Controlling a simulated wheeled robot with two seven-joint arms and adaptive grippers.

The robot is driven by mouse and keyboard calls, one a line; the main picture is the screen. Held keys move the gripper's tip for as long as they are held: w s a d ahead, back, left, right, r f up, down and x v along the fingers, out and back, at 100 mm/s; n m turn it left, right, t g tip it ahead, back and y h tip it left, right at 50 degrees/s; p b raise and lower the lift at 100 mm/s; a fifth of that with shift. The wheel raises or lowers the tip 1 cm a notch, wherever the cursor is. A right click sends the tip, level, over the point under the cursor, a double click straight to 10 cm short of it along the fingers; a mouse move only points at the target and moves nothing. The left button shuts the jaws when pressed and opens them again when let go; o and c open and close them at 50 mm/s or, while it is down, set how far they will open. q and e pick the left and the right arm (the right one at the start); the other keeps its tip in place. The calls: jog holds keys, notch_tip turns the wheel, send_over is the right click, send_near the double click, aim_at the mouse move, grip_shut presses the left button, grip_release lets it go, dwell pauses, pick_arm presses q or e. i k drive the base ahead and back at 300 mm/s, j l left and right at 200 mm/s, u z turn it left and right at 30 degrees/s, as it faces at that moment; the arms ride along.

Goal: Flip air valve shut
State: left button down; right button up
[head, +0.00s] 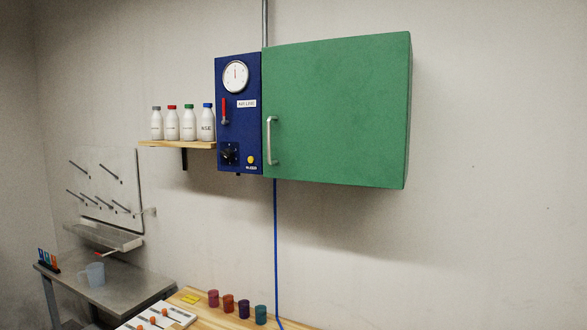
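The drying oven hangs on the wall, with a dark blue control panel (239,150) on the left and a closed green door (340,115) on the right. A red lever (224,110) is on the blue panel, below a round white dial gauge (236,77) and left of a white label (246,104). The lever stands about upright. A black knob (229,153) and a yellow button (250,160) are lower on the panel. The label is too small to read surely. Neither of my grippers is in view.
A wooden shelf (180,145) left of the panel holds several white bottles with coloured caps. A blue hose (276,250) runs down below the oven to a wooden table (215,319) with several coloured cups. A grey bench (130,283) stands at left. The space before the panel is clear.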

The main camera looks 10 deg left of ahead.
aim_at(225, 122)
jog(key=i+j, duration=0.1)
jog(key=j, duration=0.7)
jog(key=i+j+u, duration=0.1)
jog(key=j, duration=0.3)
jog(key=i+j, duration=0.15)
jog(key=j, duration=0.25)
